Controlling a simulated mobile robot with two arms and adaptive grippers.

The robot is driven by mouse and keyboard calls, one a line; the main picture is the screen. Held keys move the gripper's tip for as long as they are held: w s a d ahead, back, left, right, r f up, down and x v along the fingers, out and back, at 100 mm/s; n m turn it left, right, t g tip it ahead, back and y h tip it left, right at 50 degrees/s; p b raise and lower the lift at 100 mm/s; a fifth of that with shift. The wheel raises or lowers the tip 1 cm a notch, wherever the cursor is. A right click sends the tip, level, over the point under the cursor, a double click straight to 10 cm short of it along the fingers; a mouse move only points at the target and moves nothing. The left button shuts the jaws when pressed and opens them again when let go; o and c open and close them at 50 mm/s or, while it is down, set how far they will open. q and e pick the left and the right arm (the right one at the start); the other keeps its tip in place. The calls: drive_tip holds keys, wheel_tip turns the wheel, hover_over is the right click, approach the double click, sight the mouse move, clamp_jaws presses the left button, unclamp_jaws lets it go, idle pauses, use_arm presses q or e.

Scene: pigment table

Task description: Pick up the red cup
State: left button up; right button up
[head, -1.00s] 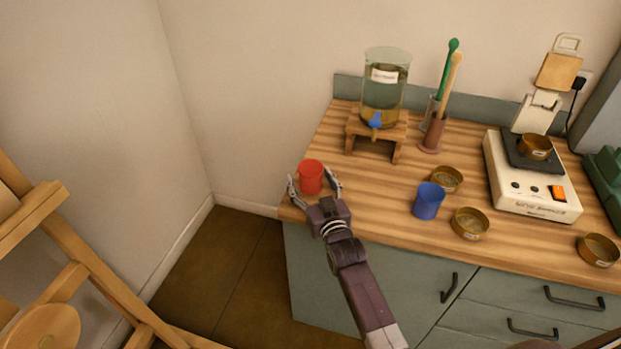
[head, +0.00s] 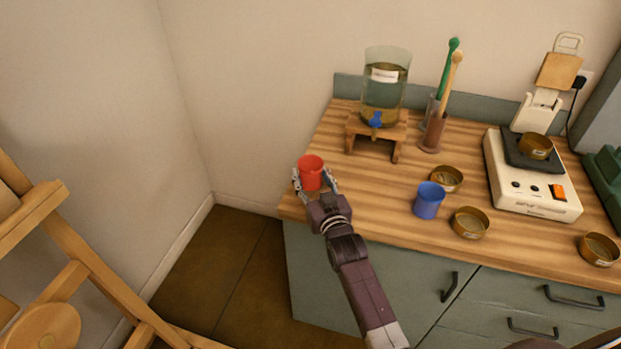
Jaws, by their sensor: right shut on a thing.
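The red cup (head: 311,173) is upright at the left end of the wooden counter in the head view. My right gripper (head: 314,182) is shut on it, one finger on each side of its wall. The arm reaches in from the lower right of the cup. I cannot tell whether the cup's base touches the counter or is slightly above it. My left gripper is not in view.
A blue cup (head: 429,201) and brass dishes (head: 470,223) stand to the right on the counter (head: 375,228). A glass water dispenser (head: 385,90) on a wooden stand is behind. A hot plate (head: 530,190) is at right, a wooden easel (head: 75,240) at left.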

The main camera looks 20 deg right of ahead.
wheel_tip(320, 180, up, 18)
drive_tip(key=s+f, duration=0.3)
drive_tip(key=s, duration=0.9)
drive_tip(key=s+f, duration=0.3)
drive_tip(key=s, duration=0.8)
drive_tip(key=w+r, duration=0.3)
drive_tip(key=w, duration=0.8)
drive_tip(key=w+r, duration=0.4)
drive_tip(key=w, duration=0.8)
wheel_tip(320, 180, down, 20)
drive_tip(key=shift+r+p, duration=0.15)
drive_tip(key=shift+p, duration=0.15)
